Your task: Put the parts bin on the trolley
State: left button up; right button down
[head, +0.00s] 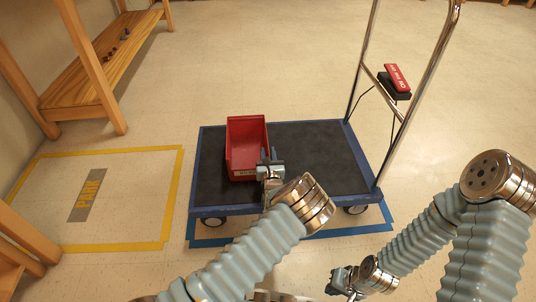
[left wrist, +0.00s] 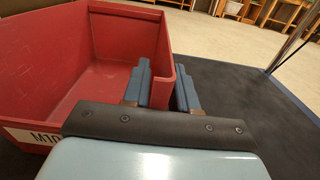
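The red parts bin (head: 246,135) sits upright on the dark deck of the blue-edged trolley (head: 318,160), at its left half. It looks empty, and its label (left wrist: 22,136) shows in the left wrist view. My left gripper (head: 268,166) is at the bin's right wall near the front. In the left wrist view its fingers (left wrist: 163,88) straddle that wall, one inside and one outside, with a gap beside the wall, so it looks open. My right gripper (head: 343,281) is low at the bottom, away from the trolley; its fingers are too small to judge.
The trolley's metal handle (head: 425,75) rises on the right, with a red and black box (head: 396,80) on it. A wooden bench (head: 100,70) stands back left. A yellow-taped floor area (head: 130,200) lies left. The deck right of the bin is clear.

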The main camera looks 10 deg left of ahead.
pick_arm(q)
jog(key=shift+o, duration=0.2)
jog(key=shift+r, duration=0.15)
jog(key=shift+s+d, duration=0.1)
jog(key=shift+s, duration=0.2)
jog(key=p+v, duration=0.2)
jog(key=v, duration=0.9)
jog(key=shift+s, duration=0.2)
